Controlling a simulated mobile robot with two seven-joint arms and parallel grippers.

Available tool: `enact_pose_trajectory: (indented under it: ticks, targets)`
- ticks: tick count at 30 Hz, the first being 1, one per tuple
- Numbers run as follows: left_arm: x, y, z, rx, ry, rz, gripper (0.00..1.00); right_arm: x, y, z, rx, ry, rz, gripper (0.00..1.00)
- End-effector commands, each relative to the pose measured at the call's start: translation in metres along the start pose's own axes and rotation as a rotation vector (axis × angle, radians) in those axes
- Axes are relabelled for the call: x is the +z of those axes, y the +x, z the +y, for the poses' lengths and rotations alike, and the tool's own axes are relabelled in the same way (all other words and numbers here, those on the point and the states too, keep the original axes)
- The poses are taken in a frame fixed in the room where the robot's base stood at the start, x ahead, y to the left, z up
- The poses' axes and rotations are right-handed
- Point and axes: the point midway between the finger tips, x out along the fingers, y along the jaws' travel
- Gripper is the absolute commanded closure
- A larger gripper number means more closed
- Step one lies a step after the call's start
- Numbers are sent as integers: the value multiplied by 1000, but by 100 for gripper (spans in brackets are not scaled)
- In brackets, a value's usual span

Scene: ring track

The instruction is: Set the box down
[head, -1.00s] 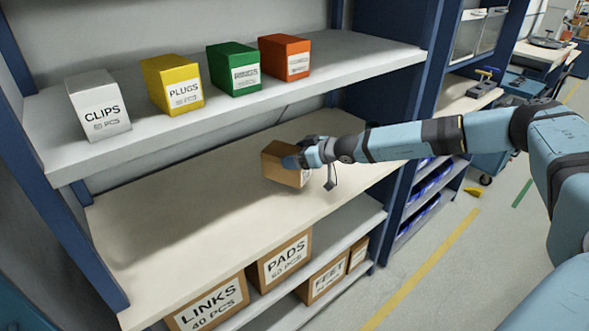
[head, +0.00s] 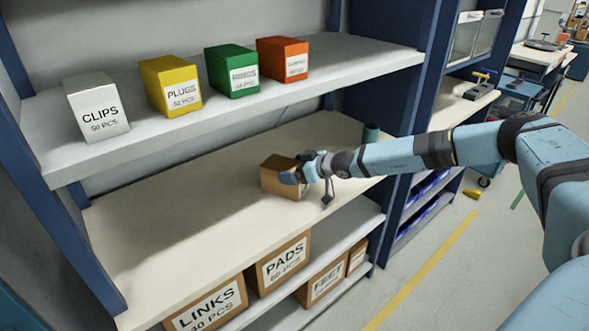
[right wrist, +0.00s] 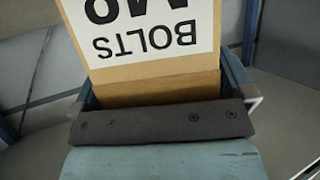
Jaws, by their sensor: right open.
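A brown cardboard box (head: 272,179) is at the middle shelf (head: 185,220), right of its centre, and appears to rest on it. In the right wrist view the box (right wrist: 155,30) shows a white label reading BOLTS, upside down, and fills the space in front of the palm. My right gripper (head: 291,177) is at the box's right end. Its jaws are open, with the box between or very close to the fingers; contact is hard to tell. My left gripper is not in view.
The upper shelf holds a white CLIPS box (head: 97,108), a yellow PLUGS box (head: 171,86), a green box (head: 232,71) and an orange box (head: 283,60). Labelled boxes stand below. A teal cylinder (head: 371,133) is behind my forearm. The middle shelf is clear to the left.

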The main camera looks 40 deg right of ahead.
Motion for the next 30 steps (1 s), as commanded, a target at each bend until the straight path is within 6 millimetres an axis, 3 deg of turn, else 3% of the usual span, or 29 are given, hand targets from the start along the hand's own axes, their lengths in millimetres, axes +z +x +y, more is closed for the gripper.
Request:
enact_pose_trajectory:
  ticks: [5, 18, 24, 30]
  targets:
    - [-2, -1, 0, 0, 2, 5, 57, -2, -16, 1, 2, 0, 0, 0]
    - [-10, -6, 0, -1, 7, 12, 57, -5, -104, 1, 1, -1, 0, 0]
    - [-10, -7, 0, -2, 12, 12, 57, -4, -120, 0, 0, -1, 0, 0]
    - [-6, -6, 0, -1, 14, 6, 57, -3, -121, 0, -1, -1, 1, 0]
